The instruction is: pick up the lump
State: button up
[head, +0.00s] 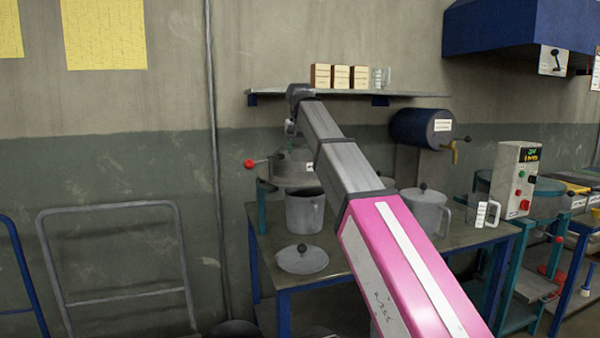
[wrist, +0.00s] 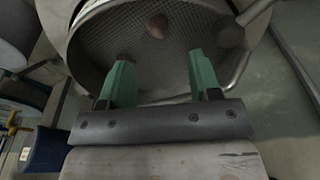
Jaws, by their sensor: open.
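A small brown lump (wrist: 157,26) lies on the mesh floor of a round metal sieve (wrist: 75,45) in the wrist view. My gripper (wrist: 160,57) has two green fingers, spread apart with nothing between them. The lump shows beyond the fingertips, roughly in line with the gap between them. How high the fingers are above the mesh is hard to tell. In the head view my arm reaches to a round metal vessel (head: 293,172) at the back of the table. The lump is not visible there, and my gripper cannot be made out.
A rounded grey-brown piece (wrist: 229,35) shows at the sieve's right side. On the table (head: 350,262) stand an open metal pot (head: 304,213), a loose lid (head: 301,260) and a lidded pot (head: 424,212). A wall shelf (head: 340,94) and a blue cylinder (head: 420,128) are close to my arm.

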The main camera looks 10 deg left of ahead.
notch_tip(320, 180, down, 5)
jog(key=shift+d+f, duration=0.1)
jog(key=shift+f, duration=0.05)
jog(key=shift+w+f, duration=0.1)
jog(key=shift+f, duration=0.4)
jog(key=c, duration=1)
